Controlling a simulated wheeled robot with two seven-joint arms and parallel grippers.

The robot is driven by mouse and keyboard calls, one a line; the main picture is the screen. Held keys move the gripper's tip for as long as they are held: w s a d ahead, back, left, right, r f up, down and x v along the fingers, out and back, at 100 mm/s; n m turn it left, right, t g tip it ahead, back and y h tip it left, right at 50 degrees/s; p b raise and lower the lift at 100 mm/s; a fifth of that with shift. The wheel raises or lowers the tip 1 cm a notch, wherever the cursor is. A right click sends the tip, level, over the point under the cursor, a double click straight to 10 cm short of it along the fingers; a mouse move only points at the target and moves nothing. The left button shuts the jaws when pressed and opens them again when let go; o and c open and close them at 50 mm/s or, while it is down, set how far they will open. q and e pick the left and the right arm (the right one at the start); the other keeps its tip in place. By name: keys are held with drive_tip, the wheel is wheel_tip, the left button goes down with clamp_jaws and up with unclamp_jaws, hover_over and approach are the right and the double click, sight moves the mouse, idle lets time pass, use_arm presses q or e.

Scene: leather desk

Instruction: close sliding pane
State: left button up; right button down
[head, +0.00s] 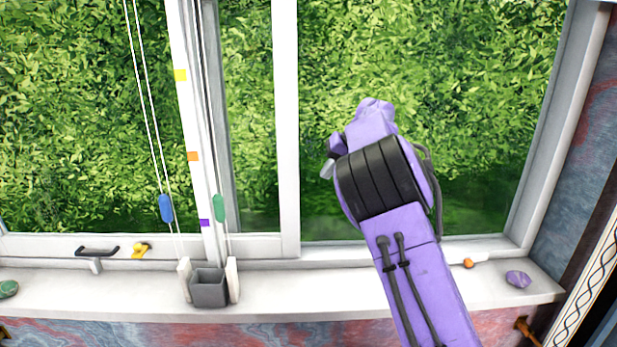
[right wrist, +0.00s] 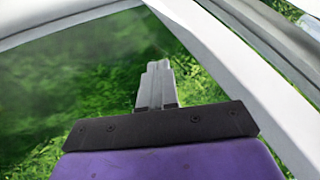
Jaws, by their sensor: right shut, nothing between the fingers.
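The window's sliding pane shows in the head view as a white-framed panel whose upright edge bar (head: 287,130) stands left of the wide right-hand section. Greenery shows through that section, between the bar and the right jamb (head: 545,130). My right gripper (head: 327,169) is in front of this section, a little right of the bar and seemingly apart from it. Its grey fingers (right wrist: 155,83) are shut and empty in the right wrist view. A white frame bar (right wrist: 235,65) runs slanting to their right there. My left gripper is not in view.
A white sill (head: 130,295) runs below the window. It carries a grey square cup (head: 208,290), a purple stone (head: 518,279) and a green stone (head: 8,289). Cords with a blue weight (head: 166,208) and a green weight (head: 218,208) hang left of the bar. A dark handle (head: 97,251) and yellow latch (head: 141,250) sit at the lower left.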

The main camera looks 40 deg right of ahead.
drive_tip(key=w+a+f+p, duration=0.1)
drive_tip(key=w+a+f, duration=0.1)
drive_tip(key=w+a, duration=0.1)
drive_tip(key=shift+w+a+f, duration=0.2)
drive_tip(key=shift+w+f, duration=0.1)
drive_tip(key=shift+w, duration=0.45)
drive_tip(key=shift+p, duration=0.3)
